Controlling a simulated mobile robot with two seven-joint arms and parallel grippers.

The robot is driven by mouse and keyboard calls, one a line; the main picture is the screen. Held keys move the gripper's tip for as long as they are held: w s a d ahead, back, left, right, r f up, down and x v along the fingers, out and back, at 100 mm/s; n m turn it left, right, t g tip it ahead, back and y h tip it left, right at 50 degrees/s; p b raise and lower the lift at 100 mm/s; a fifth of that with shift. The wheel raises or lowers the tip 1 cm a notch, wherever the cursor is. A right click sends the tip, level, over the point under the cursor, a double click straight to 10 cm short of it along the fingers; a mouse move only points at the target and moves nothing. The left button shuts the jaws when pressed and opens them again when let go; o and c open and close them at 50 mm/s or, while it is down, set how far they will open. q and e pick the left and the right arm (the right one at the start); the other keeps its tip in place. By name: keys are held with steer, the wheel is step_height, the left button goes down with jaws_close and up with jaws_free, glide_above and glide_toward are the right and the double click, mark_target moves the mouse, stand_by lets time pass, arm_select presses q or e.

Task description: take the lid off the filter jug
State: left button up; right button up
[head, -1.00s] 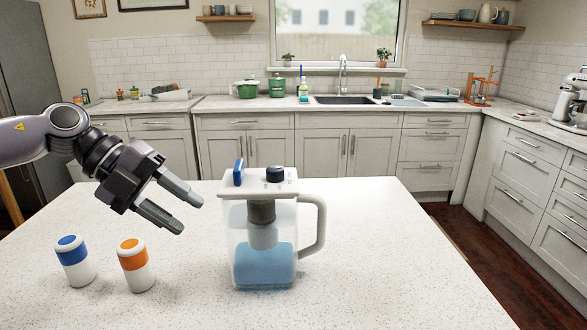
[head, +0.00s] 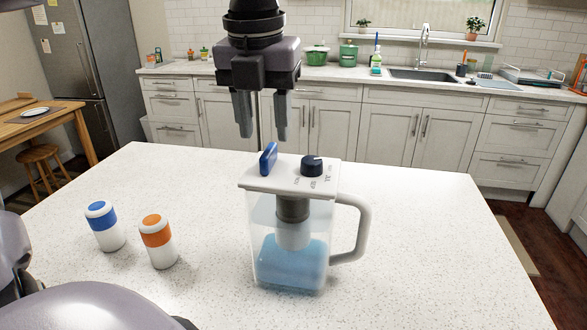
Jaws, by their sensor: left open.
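The filter jug (head: 291,262) stands upright on the speckled white counter, clear-walled with blue water in the lower part and a grey filter inside. Its handle (head: 362,228) points right. The white lid (head: 272,183) sits on top of the jug, with an upright blue tab (head: 268,158) at its left and a dark round knob (head: 312,166) at its right. My left gripper (head: 262,136) points down above the lid's left part, its two fingers apart with nothing between them. The fingertips are near the blue tab's top and appear just above it. My right gripper is not in view.
A blue-banded white canister (head: 104,227) and an orange-banded one (head: 158,242) stand left of the jug. The counter (head: 420,290) is clear to the right and front. Behind are cabinets, a sink (head: 430,76) and a wooden table (head: 35,122) at far left.

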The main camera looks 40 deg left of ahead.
mark_target(268, 149)
arm_select(q)
steer(key=shift+w+a+f, duration=0.1)
steer(key=shift+w+f, duration=0.05)
steer(key=shift+f, duration=0.85)
steer(key=shift+w+f, duration=0.15)
steer(key=shift+f, duration=0.8)
jaws_close()
